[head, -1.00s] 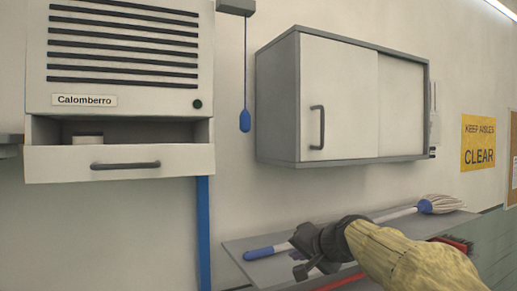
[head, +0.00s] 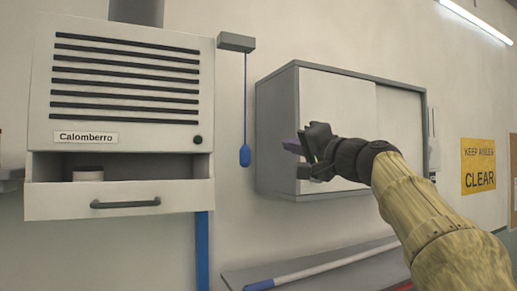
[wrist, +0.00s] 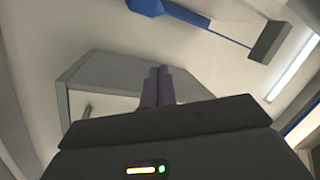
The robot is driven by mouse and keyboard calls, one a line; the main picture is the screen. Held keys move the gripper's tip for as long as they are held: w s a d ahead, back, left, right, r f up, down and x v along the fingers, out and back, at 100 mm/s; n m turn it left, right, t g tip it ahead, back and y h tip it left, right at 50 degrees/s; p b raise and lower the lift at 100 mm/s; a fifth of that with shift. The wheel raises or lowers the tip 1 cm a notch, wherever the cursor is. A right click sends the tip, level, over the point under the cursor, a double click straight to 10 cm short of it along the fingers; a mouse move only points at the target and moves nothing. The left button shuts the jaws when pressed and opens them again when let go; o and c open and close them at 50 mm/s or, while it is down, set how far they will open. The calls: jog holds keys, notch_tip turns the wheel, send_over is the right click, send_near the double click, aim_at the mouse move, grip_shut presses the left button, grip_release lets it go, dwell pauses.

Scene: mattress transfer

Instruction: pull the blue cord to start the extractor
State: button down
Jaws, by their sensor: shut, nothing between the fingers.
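The blue cord (head: 245,100) hangs down the wall from a grey box (head: 236,43) and ends in a blue pull handle (head: 245,156). The extractor (head: 125,85) is the white louvred unit labelled Calomberro, to the left of the cord. My gripper (head: 295,158) is shut and empty, in front of the wall cabinet and to the right of the pull handle, apart from it in the picture. In the wrist view the shut fingers (wrist: 158,88) point up, and the blue handle (wrist: 146,6) shows at the top edge with the cord (wrist: 220,35) running to the box.
The wall cabinet (head: 275,130) is behind my gripper. The extractor's open drawer (head: 60,202) holds a small jar (head: 88,175). A shelf (head: 235,277) with a mop handle (head: 320,264) lies below. The wall around the cord is clear.

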aim_at(245, 156)
jog(key=p+x, duration=0.7)
jog(key=x, duration=0.3)
jog(key=s+a+f, duration=0.2)
jog(key=shift+s+a+f, duration=0.1)
jog(key=shift+s+f, duration=0.15)
jog(key=shift+s, duration=0.05)
jog(key=shift+b, duration=0.35)
